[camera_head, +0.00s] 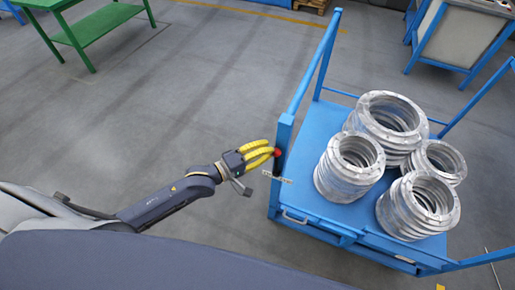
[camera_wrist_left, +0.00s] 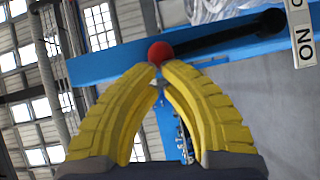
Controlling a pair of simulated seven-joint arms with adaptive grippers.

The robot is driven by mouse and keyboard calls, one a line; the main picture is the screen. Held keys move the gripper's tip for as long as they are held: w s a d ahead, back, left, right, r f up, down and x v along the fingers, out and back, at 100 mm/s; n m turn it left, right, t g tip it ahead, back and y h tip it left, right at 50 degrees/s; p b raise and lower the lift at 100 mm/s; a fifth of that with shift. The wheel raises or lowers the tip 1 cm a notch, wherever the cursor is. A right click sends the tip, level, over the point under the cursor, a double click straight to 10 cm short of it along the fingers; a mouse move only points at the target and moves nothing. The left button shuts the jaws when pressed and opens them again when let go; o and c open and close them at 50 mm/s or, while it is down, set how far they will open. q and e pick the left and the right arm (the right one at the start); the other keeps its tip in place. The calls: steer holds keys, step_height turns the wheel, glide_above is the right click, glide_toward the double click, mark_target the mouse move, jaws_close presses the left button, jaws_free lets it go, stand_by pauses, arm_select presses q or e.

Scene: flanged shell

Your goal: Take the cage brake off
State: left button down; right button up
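The brake lever is a black bar (camera_wrist_left: 215,35) with a red ball knob (camera_wrist_left: 160,52) at its end, by the near left corner post of the blue cage cart (camera_head: 283,143). The red knob shows as a small spot (camera_head: 278,152) in the head view. My left gripper (camera_head: 270,152) has yellow fingers that reach to the knob from the left. In the left wrist view the fingertips (camera_wrist_left: 159,68) come together right at the knob, which stays almost wholly visible beyond them. I see no clear grasp around it. My right gripper is not in view.
Several stacks of silver flanged rings (camera_head: 349,167) stand on the cart's blue deck. A white label (camera_wrist_left: 303,45) with black letters sits near the lever, partly cut off. A green table (camera_head: 100,22) stands far left. The grey floor left of the cart is clear.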

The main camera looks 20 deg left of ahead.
arm_select(q)
steer(key=shift+s+d+r, duration=0.1)
steer(key=shift+d+r, duration=0.05)
steer(key=shift+d, duration=0.4)
steer(key=shift+d+r, duration=0.15)
steer(key=shift+d, duration=0.35)
steer(key=w+a+r+v, duration=0.1)
steer(key=r+v, duration=0.1)
steer(key=v, duration=1)
steer(key=shift+a, duration=0.6)
steer(key=shift+w, duration=0.1)
